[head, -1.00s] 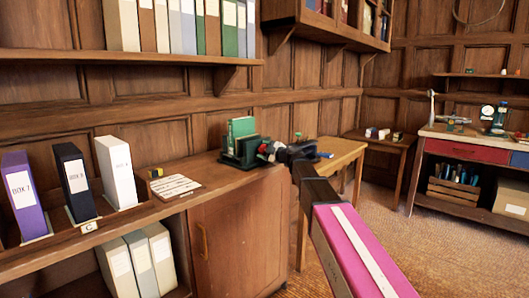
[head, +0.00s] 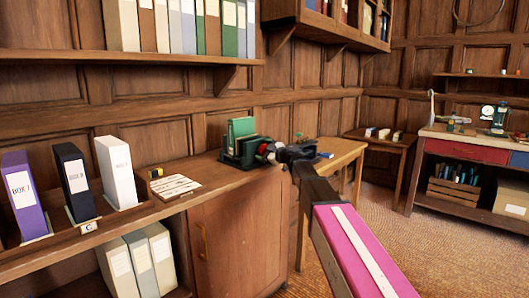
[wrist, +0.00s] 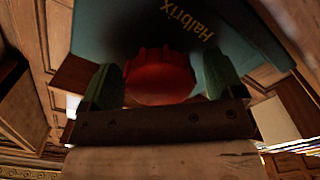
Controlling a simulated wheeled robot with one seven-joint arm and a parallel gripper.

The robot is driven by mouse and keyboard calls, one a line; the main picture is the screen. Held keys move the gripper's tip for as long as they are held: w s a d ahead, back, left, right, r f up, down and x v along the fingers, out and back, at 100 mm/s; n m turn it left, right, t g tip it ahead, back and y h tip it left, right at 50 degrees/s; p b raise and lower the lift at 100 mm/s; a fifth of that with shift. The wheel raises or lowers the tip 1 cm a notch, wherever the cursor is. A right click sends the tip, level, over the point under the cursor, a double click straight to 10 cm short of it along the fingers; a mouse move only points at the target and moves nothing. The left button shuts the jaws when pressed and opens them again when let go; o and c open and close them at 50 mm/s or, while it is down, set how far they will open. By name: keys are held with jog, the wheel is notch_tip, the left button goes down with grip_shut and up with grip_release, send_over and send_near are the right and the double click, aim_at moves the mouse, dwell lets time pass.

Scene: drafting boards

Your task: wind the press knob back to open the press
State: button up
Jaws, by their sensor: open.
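The dark green press (head: 232,160) stands at the right end of the wooden counter, with green books upright in it. Its red knob (head: 264,149) faces right, towards my gripper (head: 272,151). In the wrist view, the ridged red knob (wrist: 160,80) sits between the two green fingers of my open gripper (wrist: 160,86), one on each side. Gaps appear to show between fingers and knob; contact is hard to judge in the dim light. Behind the knob is a dark teal surface (wrist: 130,30) lettered "Halbrix". The press screw is hidden.
A pale lined card (head: 174,187) and a small yellow-black block (head: 155,173) lie on the counter. Box files stand at left, including a white one (head: 117,172). A wooden table (head: 345,150) is just beyond my gripper.

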jog(key=m, duration=0.7)
jog(key=shift+m, duration=0.4)
jog(key=m, duration=0.7)
jog(key=shift+m, duration=0.4)
jog(key=m, duration=1)
jog(key=shift+m, duration=0.4)
